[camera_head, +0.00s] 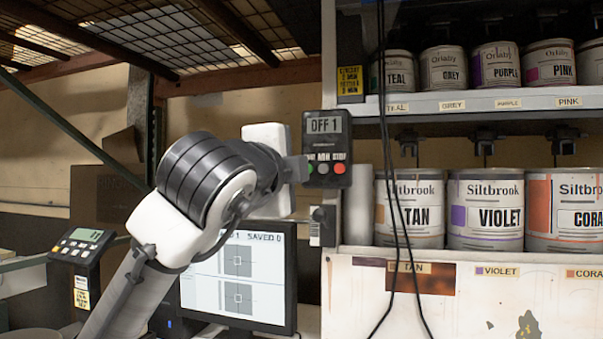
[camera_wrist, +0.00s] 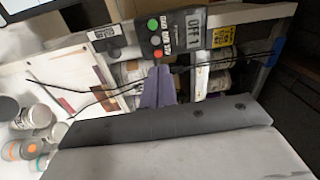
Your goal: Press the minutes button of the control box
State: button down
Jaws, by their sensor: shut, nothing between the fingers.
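The control box (camera_head: 327,128) is a black unit on the rack's left upright, with a display reading "OFF 1". Below the display sit a green button (camera_head: 310,169), a grey middle button (camera_head: 323,169) labelled MIN, and a red button (camera_head: 339,169). In the wrist view the control box (camera_wrist: 190,20) shows the green (camera_wrist: 153,24), grey (camera_wrist: 155,39) and red (camera_wrist: 158,54) buttons in a row. My gripper (camera_wrist: 160,69) is shut and empty, its fingertips close to the red-button end. In the head view my gripper (camera_head: 300,168) is at the box's left edge; I cannot tell whether it touches.
Paint cans such as the TAN can (camera_head: 410,210) and VIOLET can (camera_head: 486,210) fill the shelves at right. Black cables (camera_head: 388,150) hang in front of the rack. A monitor (camera_head: 240,280) stands below my arm, and a small keypad device (camera_head: 78,245) is at left.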

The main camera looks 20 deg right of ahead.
jog(key=shift+w+d+f+y, duration=0.25)
jog(key=shift+d+f+y, duration=0.15)
jog(key=shift+d+y, duration=0.1)
jog(key=p, duration=0.6)
send_near(323, 173)
jog(key=x, duration=0.6)
jog(key=shift+w+d, duration=0.1)
jog(key=shift+w, duration=0.3)
